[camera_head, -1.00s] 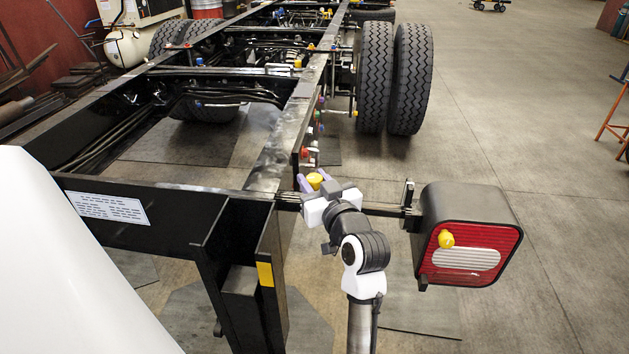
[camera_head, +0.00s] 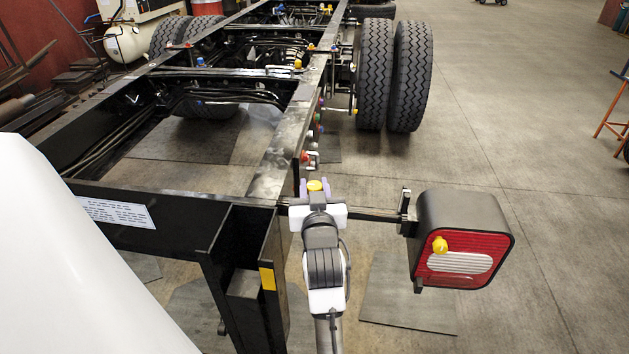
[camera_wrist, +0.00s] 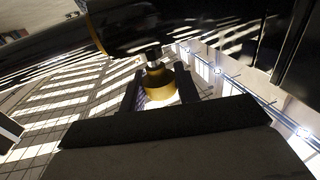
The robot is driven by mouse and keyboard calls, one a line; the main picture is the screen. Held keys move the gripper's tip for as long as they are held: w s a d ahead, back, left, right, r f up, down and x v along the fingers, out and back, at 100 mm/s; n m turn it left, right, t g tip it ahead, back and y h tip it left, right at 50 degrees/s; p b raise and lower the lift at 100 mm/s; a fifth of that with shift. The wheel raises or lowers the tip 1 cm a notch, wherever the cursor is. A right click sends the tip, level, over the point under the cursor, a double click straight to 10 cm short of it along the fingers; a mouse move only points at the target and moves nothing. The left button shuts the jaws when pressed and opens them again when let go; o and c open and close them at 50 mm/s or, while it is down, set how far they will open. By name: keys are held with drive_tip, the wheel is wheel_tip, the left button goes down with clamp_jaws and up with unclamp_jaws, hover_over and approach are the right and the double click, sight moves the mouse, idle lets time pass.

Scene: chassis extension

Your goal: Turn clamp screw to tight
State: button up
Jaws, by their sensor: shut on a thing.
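The clamp screw has a yellow knob (camera_head: 315,186), just right of the black chassis rail's end, by the bar to the tail lamp. My gripper (camera_head: 314,188) is shut on this knob, with one purple finger on each side of it. In the wrist view the knob (camera_wrist: 158,82) looks brass-yellow and sits between the two dark fingers (camera_wrist: 159,92). A short metallic shank joins it to a dark part above. The screw's thread and clamping end are hidden.
A tail lamp (camera_head: 465,250) with a yellow knob (camera_head: 440,245) on its face stands right of my arm. The black chassis rail (camera_head: 283,150) runs away to the left of my gripper. Twin tyres (camera_head: 392,75) stand further back. The floor at right is mostly clear.

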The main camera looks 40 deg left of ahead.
drive_tip(key=shift+m+t+h, duration=1)
drive_tip(key=shift+h, duration=0.3)
drive_tip(key=o, duration=0.9)
drive_tip(key=shift+o, duration=0.2)
drive_tip(key=shift+s, duration=0.1)
drive_tip(key=shift+s+d+f, duration=0.15)
drive_tip(key=shift+s+d, duration=0.05)
drive_tip(key=shift+s, duration=0.1)
drive_tip(key=b+v, duration=0.1)
drive_tip(key=v, duration=0.5)
drive_tip(key=shift+s+b, duration=0.35)
drive_tip(key=shift+b, duration=0.05)
drive_tip(key=shift+d, duration=0.1)
